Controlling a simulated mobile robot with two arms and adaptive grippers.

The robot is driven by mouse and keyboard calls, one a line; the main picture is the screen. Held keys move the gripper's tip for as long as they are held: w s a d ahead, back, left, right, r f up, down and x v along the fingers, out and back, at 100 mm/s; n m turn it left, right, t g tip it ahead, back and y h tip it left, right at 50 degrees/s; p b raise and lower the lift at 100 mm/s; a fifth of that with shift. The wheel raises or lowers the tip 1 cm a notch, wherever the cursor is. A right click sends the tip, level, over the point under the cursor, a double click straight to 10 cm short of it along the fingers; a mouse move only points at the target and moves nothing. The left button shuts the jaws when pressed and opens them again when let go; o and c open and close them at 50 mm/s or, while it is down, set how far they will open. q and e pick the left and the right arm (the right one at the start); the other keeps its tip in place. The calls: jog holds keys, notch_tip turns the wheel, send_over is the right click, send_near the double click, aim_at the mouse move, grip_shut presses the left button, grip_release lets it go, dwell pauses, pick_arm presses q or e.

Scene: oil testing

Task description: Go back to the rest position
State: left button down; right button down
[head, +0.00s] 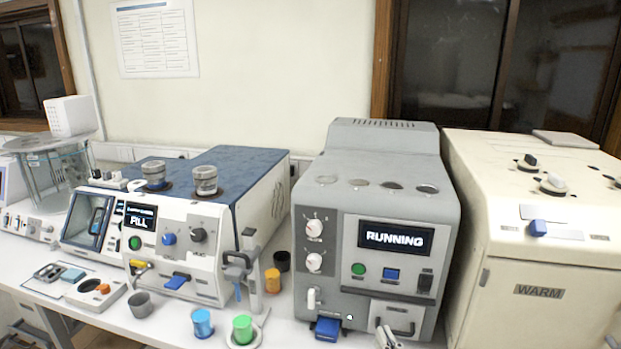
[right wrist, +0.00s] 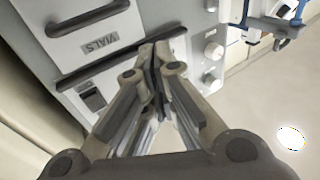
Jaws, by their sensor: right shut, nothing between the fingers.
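My right gripper (head: 383,334) shows at the bottom edge of the head view, in front of the grey machine (head: 324,228) whose display reads RUNNING. In the right wrist view, the fingers of my right gripper (right wrist: 152,55) are together with nothing between them. They point at the machine front, near a drawer labelled VIALS (right wrist: 100,45). I cannot tell whether the fingertips touch the front. My left gripper is in neither view.
A white and blue machine (head: 205,262) with a FILL display stands left; a cream WARM cabinet (head: 540,265) stands right. A grey cup (head: 140,304), blue cup (head: 202,322), green cup (head: 243,328) and orange cup (head: 272,281) stand on the white bench.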

jog(key=s+d+f+g+h, duration=0.1)
jog(key=s+f+g, duration=0.4)
jog(key=s, duration=0.5)
jog(key=s+d+f+g+h, duration=0.2)
jog(key=s+f+g, duration=0.25)
jog(key=s, duration=0.45)
jog(key=s+d+f+g+h, duration=0.1)
jog(key=s+f+g, duration=0.45)
jog(key=s, duration=0.45)
notch_tip(320, 180, down, 27)
jog(key=s+g, duration=0.1)
jog(key=g, duration=0.1)
jog(key=s+d+f+b, duration=0.1)
jog(key=s+d+f, duration=0.2)
jog(key=s+f, duration=1.2)
jog(key=shift+s+d+f+g, duration=0.15)
jog(key=shift+s+f+g, duration=0.2)
jog(key=shift+s, duration=0.65)
jog(key=c, duration=2.2)
grip_release()
